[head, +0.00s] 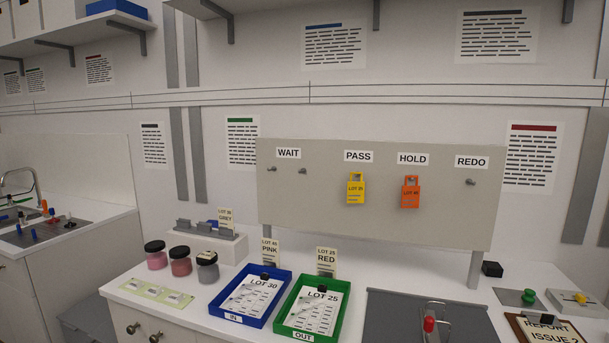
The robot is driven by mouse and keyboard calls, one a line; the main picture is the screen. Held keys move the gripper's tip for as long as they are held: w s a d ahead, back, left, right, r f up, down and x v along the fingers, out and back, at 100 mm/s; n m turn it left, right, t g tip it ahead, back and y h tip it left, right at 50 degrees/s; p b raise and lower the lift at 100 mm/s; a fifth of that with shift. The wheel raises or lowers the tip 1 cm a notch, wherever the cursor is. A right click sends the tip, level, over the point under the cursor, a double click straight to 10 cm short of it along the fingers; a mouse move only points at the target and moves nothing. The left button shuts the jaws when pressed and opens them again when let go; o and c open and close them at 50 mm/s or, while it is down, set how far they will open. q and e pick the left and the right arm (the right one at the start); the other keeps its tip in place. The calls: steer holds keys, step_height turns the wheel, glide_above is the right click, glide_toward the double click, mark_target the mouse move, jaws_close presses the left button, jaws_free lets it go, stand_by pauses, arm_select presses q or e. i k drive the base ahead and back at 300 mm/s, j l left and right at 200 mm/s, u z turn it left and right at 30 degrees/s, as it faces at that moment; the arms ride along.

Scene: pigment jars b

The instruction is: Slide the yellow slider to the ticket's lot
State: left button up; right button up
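A small yellow slider (580,298) shows on a pale block (566,304) at the bench's right end, near the picture edge; any lot marks on it are too small to read. A ticket reading LOT 30 (251,298) lies in the blue IN tray (243,324). A ticket reading LOT 25 (315,309) lies in the green OUT tray (281,323). Upright cards read LOT 30 GREY (225,217), LOT 45 PINK (270,250) and LOT 25 RED (327,260). Neither of my grippers is in view.
A yellow LOT 25 tag (355,191) hangs under PASS and an orange tag (410,193) under HOLD. Three jars (180,262) stand left of the trays. A grey mat (385,320) with a red-handled clamp (429,324), a green button (528,296) and a report board (530,327) lie right.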

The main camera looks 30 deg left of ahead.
mark_target(580, 298)
steer(key=i+l+z, duration=0.45)
steer(key=i+z, duration=0.15)
steer(key=z, duration=0.15)
